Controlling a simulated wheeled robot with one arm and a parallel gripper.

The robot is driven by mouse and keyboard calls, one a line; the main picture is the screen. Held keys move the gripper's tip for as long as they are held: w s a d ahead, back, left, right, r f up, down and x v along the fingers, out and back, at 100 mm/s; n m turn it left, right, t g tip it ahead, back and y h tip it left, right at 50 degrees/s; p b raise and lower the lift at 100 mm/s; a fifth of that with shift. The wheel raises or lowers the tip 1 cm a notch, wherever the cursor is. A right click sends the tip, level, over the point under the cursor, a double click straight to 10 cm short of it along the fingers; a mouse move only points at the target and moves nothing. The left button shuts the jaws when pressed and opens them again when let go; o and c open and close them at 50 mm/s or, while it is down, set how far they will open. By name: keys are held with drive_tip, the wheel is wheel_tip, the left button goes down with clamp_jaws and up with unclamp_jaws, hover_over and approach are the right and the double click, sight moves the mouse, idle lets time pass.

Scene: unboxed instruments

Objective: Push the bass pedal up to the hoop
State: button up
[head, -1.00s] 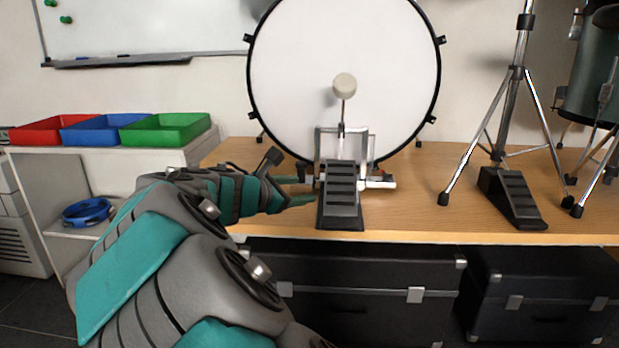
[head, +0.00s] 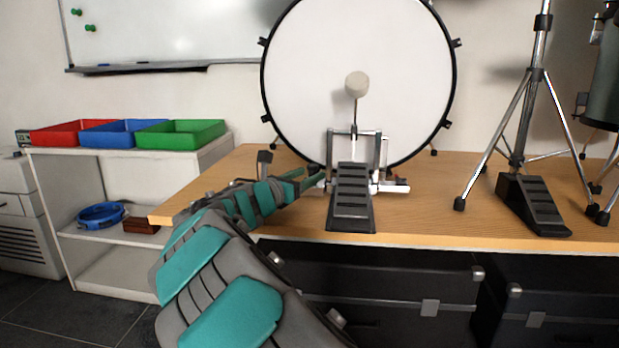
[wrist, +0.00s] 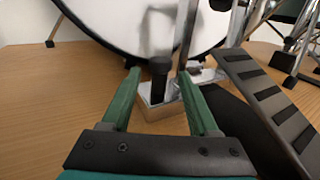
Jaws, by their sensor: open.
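The bass pedal (head: 352,203) stands on the wooden table in front of the bass drum (head: 350,45). It has a black ribbed footboard, a silver frame and a pale round beater (head: 357,84) in front of the drum's white head. The drum's black hoop (head: 264,85) passes behind the pedal frame; whether they touch is hidden. My gripper (head: 312,180) is low at the pedal's left side, by its frame. In the wrist view, my gripper (wrist: 160,82) is open, with a dark post and a small block of the pedal's base ahead between the fingers. The footboard (wrist: 265,95) lies to the right.
A stand with a second black pedal (head: 530,203) is on the table at the right. Red, blue and green trays (head: 180,133) sit on a white shelf at the left. Black cases (head: 390,285) are under the table.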

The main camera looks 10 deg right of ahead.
drive_tip(key=shift+w+d, duration=0.4)
drive_tip(key=shift+w, duration=0.05)
clamp_jaws()
idle(0.3)
drive_tip(key=shift+r, duration=0.2)
idle(0.7)
